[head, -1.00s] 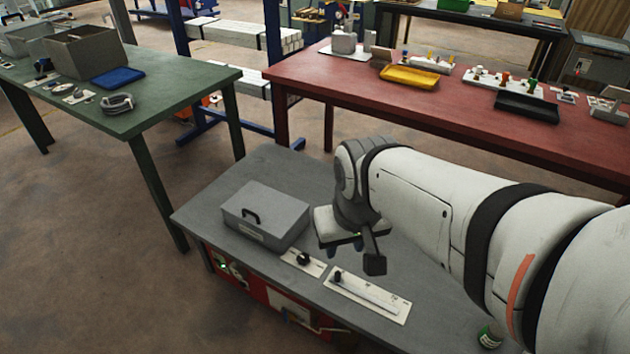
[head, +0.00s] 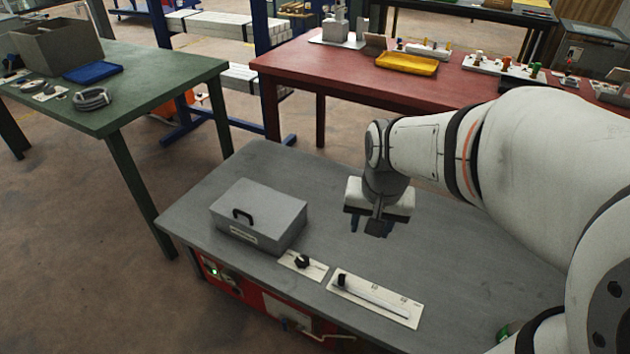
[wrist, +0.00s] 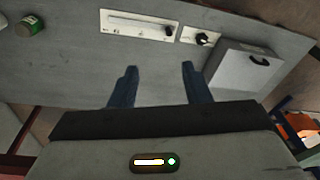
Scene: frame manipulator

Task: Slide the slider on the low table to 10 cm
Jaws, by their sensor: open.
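The slider's white base plate (head: 408,316) lies near the front edge of the low grey table (head: 437,240), with printed marks along it. Its black slider knob (head: 342,281) sits at the left end of the track in the head view. In the wrist view the slider plate (wrist: 113,26) is at the top, with the knob (wrist: 169,30) at its right end. My gripper (head: 368,228) is above the table behind the slider, apart from it. In the wrist view my gripper (wrist: 158,70) has its two blue fingers spread, with nothing between them.
A plate with a black rotary knob (head: 303,262) is beside the slider's knob end. A grey lidded box (head: 262,215) stands left of it. A green can (wrist: 32,25) stands at the table's other side. The table behind the slider is clear.

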